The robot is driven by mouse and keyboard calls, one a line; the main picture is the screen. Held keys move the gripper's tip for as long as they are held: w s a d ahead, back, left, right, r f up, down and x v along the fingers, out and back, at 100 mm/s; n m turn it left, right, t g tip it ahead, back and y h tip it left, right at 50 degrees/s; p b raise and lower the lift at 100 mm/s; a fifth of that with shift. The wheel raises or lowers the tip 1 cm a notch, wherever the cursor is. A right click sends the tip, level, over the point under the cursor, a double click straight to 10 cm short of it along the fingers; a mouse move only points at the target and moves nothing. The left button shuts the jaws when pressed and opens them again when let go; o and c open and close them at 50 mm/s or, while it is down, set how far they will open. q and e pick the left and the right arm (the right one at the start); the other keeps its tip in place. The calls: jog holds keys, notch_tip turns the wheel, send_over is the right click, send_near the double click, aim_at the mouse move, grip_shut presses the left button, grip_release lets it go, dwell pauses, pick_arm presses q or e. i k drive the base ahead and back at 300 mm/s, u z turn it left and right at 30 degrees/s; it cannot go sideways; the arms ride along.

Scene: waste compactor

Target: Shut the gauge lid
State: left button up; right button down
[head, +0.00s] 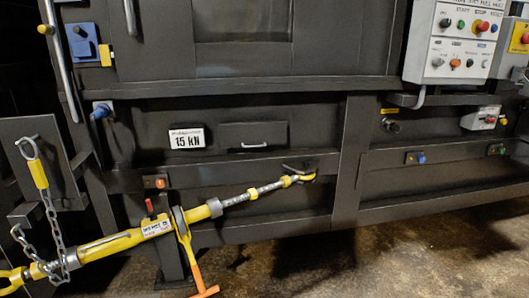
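A small dark rectangular flap (261,136) with a light bar handle (254,146) sits on the compactor front, just right of a white "15 kN" label (187,139). It may be the gauge lid. It looks nearly flat against the front, but I cannot tell if it is fully shut. No gauge face shows. Neither of my grippers is in view.
A yellow and silver tensioner (150,230) with an orange handle (199,278) runs slantwise below the flap to a hook (299,172). A chain (55,235) hangs at left. Control boxes (455,40) are at upper right. The floor (430,260) at lower right is clear.

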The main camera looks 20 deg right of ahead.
aim_at(256, 133)
jog(key=u, duration=0.65)
jog(key=i, duration=1.3)
jog(key=z, duration=0.35)
